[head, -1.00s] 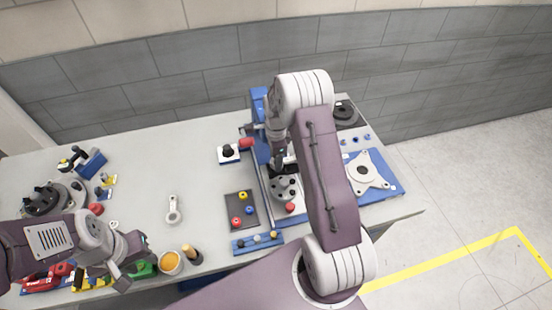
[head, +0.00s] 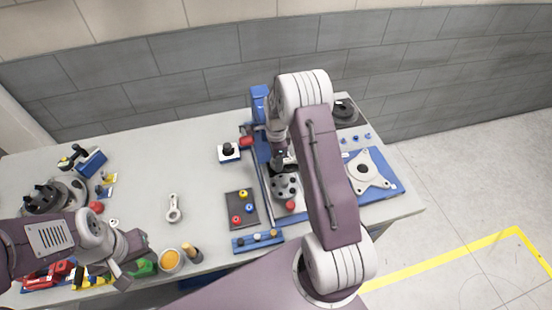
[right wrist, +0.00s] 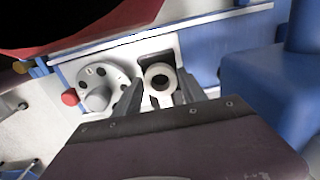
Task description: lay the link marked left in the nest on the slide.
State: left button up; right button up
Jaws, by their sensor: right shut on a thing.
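A pale link with a ring-shaped end (right wrist: 147,89) is between the fingers of my right gripper (right wrist: 160,95), which is shut on it. In the right wrist view the ring is over or in a dark recess on a light plate beside a grey round dial; I cannot tell whether it touches. My arm mostly hides this gripper in the head view. Another pale link (head: 173,208) lies loose on the table. No left mark is readable on either link. My left gripper (head: 135,263) is open and empty, above the front left of the table.
The grey dial (head: 285,186) and a red knob (head: 290,204) are beside the work spot. A blue block stands close to my right gripper. A dark tray (head: 241,209) with small coloured parts and an orange-filled cup (head: 170,261) are nearer the front. The table's middle left is mostly clear.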

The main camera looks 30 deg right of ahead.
jog(key=shift+f+b, duration=0.3)
jog(key=shift+f, duration=0.2)
dwell(0.4)
jog(key=o, duration=0.9)
jog(key=shift+r, duration=0.1)
jog(key=shift+r+p, duration=1.35)
jog(key=shift+r, duration=0.15)
jog(key=shift+f, duration=0.1)
jog(key=shift+o, duration=0.3)
jog(key=o, duration=0.5)
